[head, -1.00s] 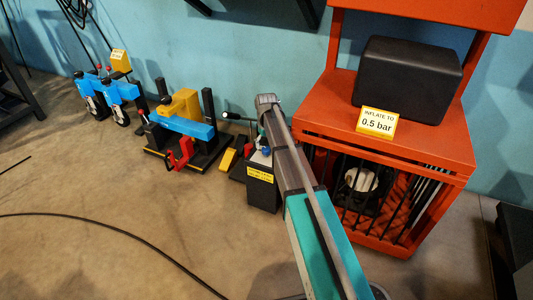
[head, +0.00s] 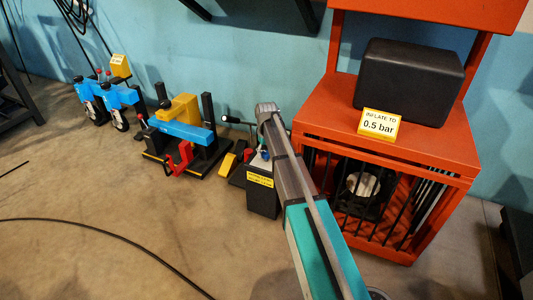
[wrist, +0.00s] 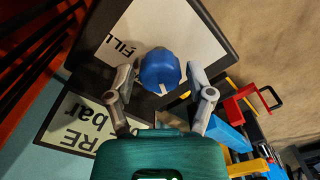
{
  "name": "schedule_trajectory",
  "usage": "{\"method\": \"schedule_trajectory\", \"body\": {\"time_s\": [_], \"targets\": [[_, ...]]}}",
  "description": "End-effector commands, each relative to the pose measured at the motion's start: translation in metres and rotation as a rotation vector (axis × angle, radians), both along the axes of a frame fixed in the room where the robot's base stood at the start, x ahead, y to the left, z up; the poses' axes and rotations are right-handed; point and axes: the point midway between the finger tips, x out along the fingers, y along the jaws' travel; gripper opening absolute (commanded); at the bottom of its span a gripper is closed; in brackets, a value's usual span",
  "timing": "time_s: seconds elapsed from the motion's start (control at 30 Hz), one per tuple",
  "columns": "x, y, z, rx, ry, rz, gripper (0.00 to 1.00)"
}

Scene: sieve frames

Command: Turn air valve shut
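The air valve appears to be the blue rounded knob (wrist: 161,70) with a small white mark, on a dark box beside a white plate lettered "FILL" (wrist: 178,30). In the wrist view my gripper (wrist: 160,80) is open, with one finger on either side of the knob. Narrow gaps seem to show between the fingers and the knob; contact cannot be told. In the head view the black box (head: 263,198) with a yellow label stands on the floor, a bit of blue (head: 265,155) showing on top. My arm hides part of it, and the fingers are not clear there.
An orange cage stand (head: 400,153) is right of the box, with a black block (head: 410,82) and a "0.5 bar" sign (head: 377,124). A blue, yellow and red device (head: 185,130) stands left. A dark cable (head: 110,235) crosses otherwise open floor.

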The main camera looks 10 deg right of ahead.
Motion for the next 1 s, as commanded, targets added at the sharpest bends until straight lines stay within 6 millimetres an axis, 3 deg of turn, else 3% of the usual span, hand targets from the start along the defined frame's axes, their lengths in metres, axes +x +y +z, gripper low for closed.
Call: {"method": "schedule_trajectory", "body": {"time_s": [0.03, 0.27, 0.67, 1.0], "targets": [[0.0, 0.0, 0.0, 0.0, 0.0, 0.0, 0.48], [0.0, 0.0, 0.0, 0.0, 0.0, 0.0, 0.05], [0.0, 0.0002, -0.0001, 0.0, 0.0, -0.051, 0.05], [-0.0001, 0.0009, -0.0001, 0.0, 0.0, -0.252, 0.05]]}}
